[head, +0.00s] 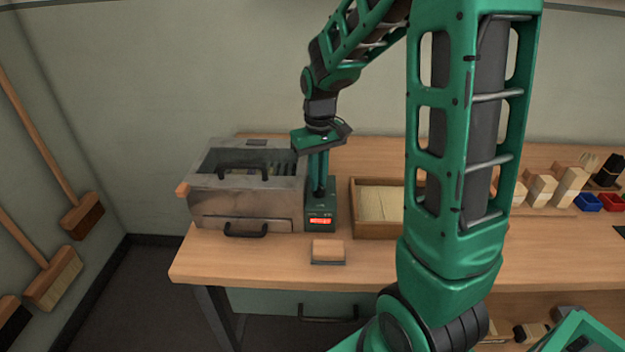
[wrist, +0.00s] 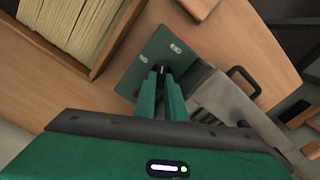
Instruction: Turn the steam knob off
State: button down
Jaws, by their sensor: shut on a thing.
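The dark green control box (head: 318,212) stands on the bench against the right side of the grey metal steam chest (head: 245,205). A red lit display (head: 320,220) shows on its front; I cannot read it. My gripper (head: 320,190) reaches straight down onto the top of this box. In the wrist view the box's top panel (wrist: 150,52) carries small white marks. The small dark knob (wrist: 161,67) sits between my fingertips (wrist: 162,72), which are shut on it. The fingers hide most of the knob, so its pointer direction cannot be told.
A wooden tray (head: 375,236) of pale bristles stands just right of the control box. A wooden block (head: 328,250) lies in front of it near the bench edge. The chest has dark handles on its lid and drawer. More blocks (head: 540,188) stand at the far right.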

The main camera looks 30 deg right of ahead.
jog(key=m, duration=0.5)
jog(key=shift+w+d+r+m, duration=0.15)
jog(key=shift+w+m, duration=0.1)
jog(key=shift+m, duration=0.15)
dwell(0.4)
jog(key=c, duration=1.9)
grip_release()
jog(key=shift+c, duration=0.2)
jog(key=shift+o, duration=0.6)
jog(key=shift+s, duration=0.15)
notch_tip(320, 180, up, 10)
jog(key=shift+r, duration=0.25)
